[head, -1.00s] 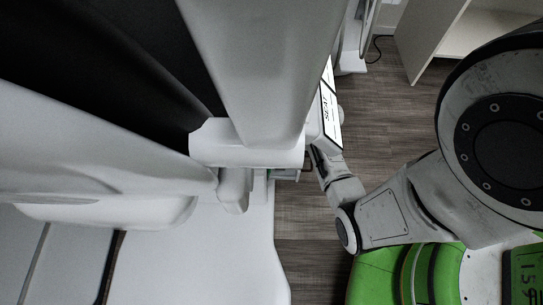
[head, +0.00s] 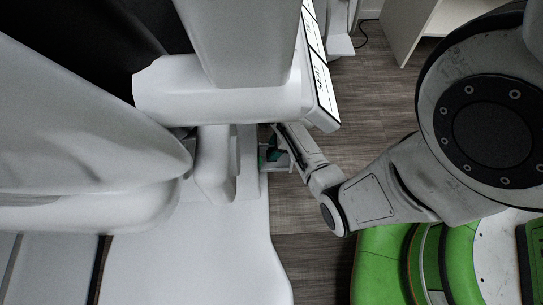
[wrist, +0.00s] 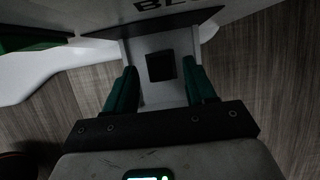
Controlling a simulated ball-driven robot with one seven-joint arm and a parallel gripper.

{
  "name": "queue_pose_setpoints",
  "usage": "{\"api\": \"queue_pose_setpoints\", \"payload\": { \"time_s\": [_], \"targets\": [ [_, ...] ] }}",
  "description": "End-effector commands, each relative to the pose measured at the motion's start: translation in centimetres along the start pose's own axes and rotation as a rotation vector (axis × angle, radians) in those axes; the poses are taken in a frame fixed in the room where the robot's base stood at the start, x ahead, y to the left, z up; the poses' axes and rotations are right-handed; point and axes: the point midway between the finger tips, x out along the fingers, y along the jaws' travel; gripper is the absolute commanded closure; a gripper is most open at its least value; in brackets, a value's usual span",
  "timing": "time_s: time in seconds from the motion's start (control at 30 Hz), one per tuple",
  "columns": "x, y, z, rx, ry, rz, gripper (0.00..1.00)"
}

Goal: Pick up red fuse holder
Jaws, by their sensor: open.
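No red fuse holder can be made out in either view. In the wrist view my gripper (wrist: 160,72) is open, with its two green fingers apart and nothing clearly held. A small black square (wrist: 161,66) on a pale grey block (wrist: 144,46) shows between the fingers. I cannot tell what it is or how far away it is. In the head view my gripper (head: 272,154) is a small teal patch beside the white structure, partly hidden by it.
A large white structure (head: 250,105) with a labelled edge stands close to my arm. A white surface (head: 190,265) fills the lower left. Wood floor (head: 375,105) is open between it and my arm. A pale panel with dark lettering (wrist: 164,4) crosses the wrist view's top.

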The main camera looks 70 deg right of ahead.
Motion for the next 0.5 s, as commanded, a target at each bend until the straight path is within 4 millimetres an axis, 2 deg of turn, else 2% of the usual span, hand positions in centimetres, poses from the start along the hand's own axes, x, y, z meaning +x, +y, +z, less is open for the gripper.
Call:
{"api": "queue_pose_setpoints", "payload": {
  "time_s": [0.07, 0.3, 0.5],
  "targets": [
    [1.01, -0.01, -0.14, 0.000, 0.001, 0.001, 0.45],
    [0.97, -0.01, 0.00, 0.000, 0.001, 0.000, 0.45],
    [0.96, 0.00, -0.01, 0.000, 0.001, 0.000, 0.63]
  ]
}}
